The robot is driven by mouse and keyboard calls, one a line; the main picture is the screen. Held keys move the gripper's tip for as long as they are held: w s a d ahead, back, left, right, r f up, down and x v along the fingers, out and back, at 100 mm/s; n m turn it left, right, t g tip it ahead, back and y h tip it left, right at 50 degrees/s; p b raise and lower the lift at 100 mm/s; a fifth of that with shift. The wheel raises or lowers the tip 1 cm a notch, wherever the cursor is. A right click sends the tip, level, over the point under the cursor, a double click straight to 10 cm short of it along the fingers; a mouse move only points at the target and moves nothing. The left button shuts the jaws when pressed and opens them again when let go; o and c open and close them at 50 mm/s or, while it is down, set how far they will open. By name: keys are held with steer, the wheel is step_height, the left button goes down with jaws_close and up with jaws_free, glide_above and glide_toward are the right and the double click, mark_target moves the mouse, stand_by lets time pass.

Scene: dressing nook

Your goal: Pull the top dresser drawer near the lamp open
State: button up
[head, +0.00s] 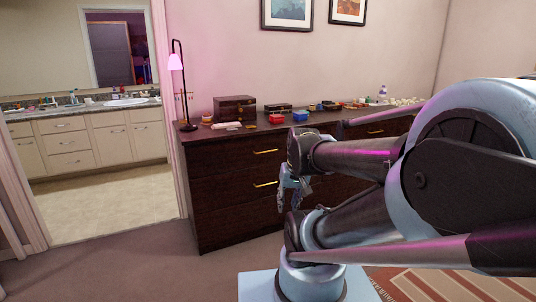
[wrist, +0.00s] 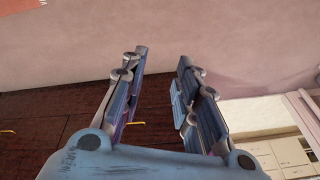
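The dark wooden dresser (head: 225,205) stands against the wall, with the lamp (head: 176,62) at its left end. The top drawer near the lamp (head: 225,163) has a brass bar handle (head: 265,151) and looks shut, flush with the front. My gripper (head: 290,190) is in front of the dresser, to the right of that handle and lower in the picture; my arm hides part of the front. In the wrist view my gripper (wrist: 160,68) has its fingers spread with nothing between them. A brass handle (wrist: 136,123) shows beyond the left finger; I cannot tell which drawer it belongs to.
A second handle (head: 265,184) is on the drawer below. Boxes (head: 235,107) and small items cover the dresser top. A doorway to a bathroom with a vanity (head: 85,140) is at left. Carpet (head: 150,262) left of the dresser front is clear. A patterned rug (head: 430,286) lies at right.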

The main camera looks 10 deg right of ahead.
steer(key=w+a+r+m+t+y, duration=0.2)
steer(key=w+m+t, duration=0.1)
steer(key=w, duration=1.3)
steer(key=w+a+r+m+t+y, duration=0.1)
steer(key=w+r+m+t+y, duration=0.2)
steer(key=w, duration=1.3)
steer(key=w+d+f+m+t+h, duration=0.1)
steer(key=w+d+f+m+t, duration=0.3)
steer(key=w, duration=0.6)
steer(key=w+d+f+m+t, duration=0.2)
steer(key=w+d+f+m, duration=0.2)
steer(key=w+d+f, duration=0.45)
steer(key=x, duration=0.6)
steer(key=a+r+x, duration=0.1)
steer(key=x, duration=0.5)
steer(key=a+r+x, duration=0.1)
steer(key=x, duration=0.6)
steer(key=shift+s, duration=0.1)
jaws_close()
